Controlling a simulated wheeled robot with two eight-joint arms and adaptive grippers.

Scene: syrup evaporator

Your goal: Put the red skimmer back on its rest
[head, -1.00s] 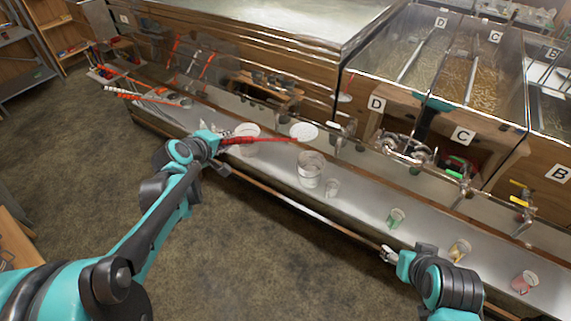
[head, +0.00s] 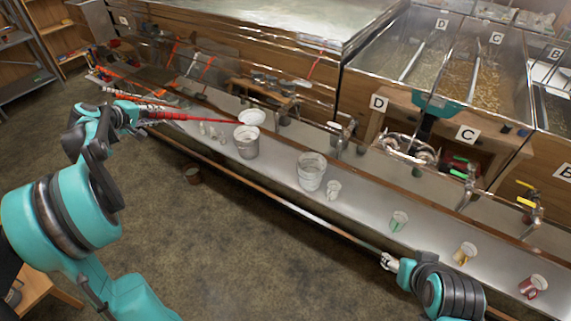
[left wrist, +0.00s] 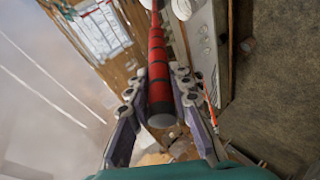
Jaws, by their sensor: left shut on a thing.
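The red skimmer (head: 195,117) is in my left gripper (head: 138,114), which is shut around the handle near its end. The skimmer is roughly level, its pale round head (head: 251,117) pointing right above the bench, over a metal pail. In the left wrist view, the red, black-banded handle (left wrist: 158,65) lies between both fingers of the left gripper (left wrist: 158,92). My right gripper (head: 388,262) is by the bench's front rail; its fingers are too small to judge. I cannot pick out the skimmer's rest with certainty.
Orange- and red-handled tools (head: 118,93) lie at the bench's left end, close to my left gripper. Metal pails (head: 246,146) (head: 311,172) and several small cups stand along the metal bench (head: 365,205). The evaporator pans are behind it. Open floor lies in front.

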